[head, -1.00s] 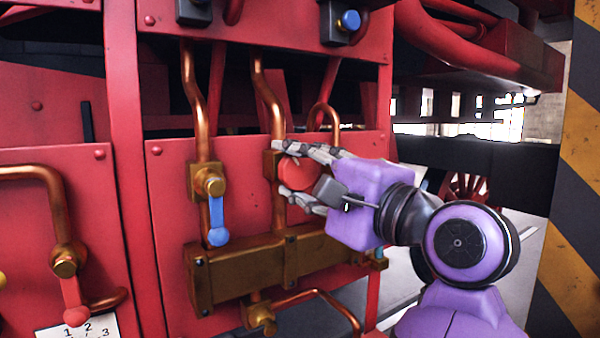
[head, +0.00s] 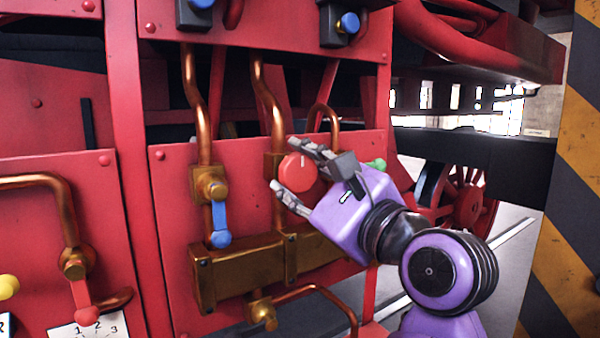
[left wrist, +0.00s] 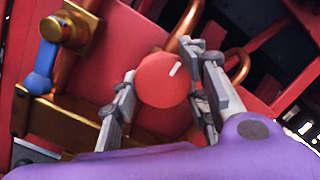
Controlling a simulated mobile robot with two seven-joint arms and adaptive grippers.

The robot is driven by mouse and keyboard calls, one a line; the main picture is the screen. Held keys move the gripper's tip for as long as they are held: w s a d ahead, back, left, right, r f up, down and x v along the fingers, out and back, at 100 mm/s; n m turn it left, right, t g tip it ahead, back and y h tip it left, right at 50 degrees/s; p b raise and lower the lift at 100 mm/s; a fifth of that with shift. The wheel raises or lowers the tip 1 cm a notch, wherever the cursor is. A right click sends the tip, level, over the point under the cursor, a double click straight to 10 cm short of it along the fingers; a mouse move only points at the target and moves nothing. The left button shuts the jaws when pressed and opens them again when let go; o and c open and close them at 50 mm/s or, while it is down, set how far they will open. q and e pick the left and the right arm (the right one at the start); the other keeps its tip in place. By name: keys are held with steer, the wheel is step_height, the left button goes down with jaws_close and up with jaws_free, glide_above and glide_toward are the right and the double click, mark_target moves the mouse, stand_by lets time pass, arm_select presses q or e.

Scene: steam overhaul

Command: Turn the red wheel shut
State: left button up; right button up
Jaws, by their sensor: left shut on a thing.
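The red wheel (head: 298,173) is a round knob with a short white mark, set at a brass valve body on the red panel. In the left wrist view the red wheel (left wrist: 163,80) shows between the fingers, its white mark pointing to the upper right. My left gripper (head: 290,165) is shut on the wheel, one finger above it and one below it. In the left wrist view the fingers of my left gripper (left wrist: 158,64) lie along both sides of the rim. My right gripper is not in view.
A blue lever (head: 220,222) hangs from a brass valve left of the wheel. A brass manifold (head: 240,268) sits below it. Copper pipes (head: 264,90) run up the panel. A red lever (head: 80,297) and a numbered card (head: 95,330) are at lower left. A striped post (head: 580,190) stands right.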

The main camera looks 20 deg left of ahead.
arm_select(q)
steer(key=shift+a, duration=0.1)
stand_by(0.3)
steer(key=o, duration=1.1)
steer(key=shift+s+a, duration=0.1)
steer(key=shift+s+d, duration=0.1)
steer(key=shift+d, duration=0.3)
steer(key=v, duration=1.1)
steer(key=shift+s, duration=0.2)
steer(key=shift+f, duration=0.1)
steer(key=shift+d, duration=0.1)
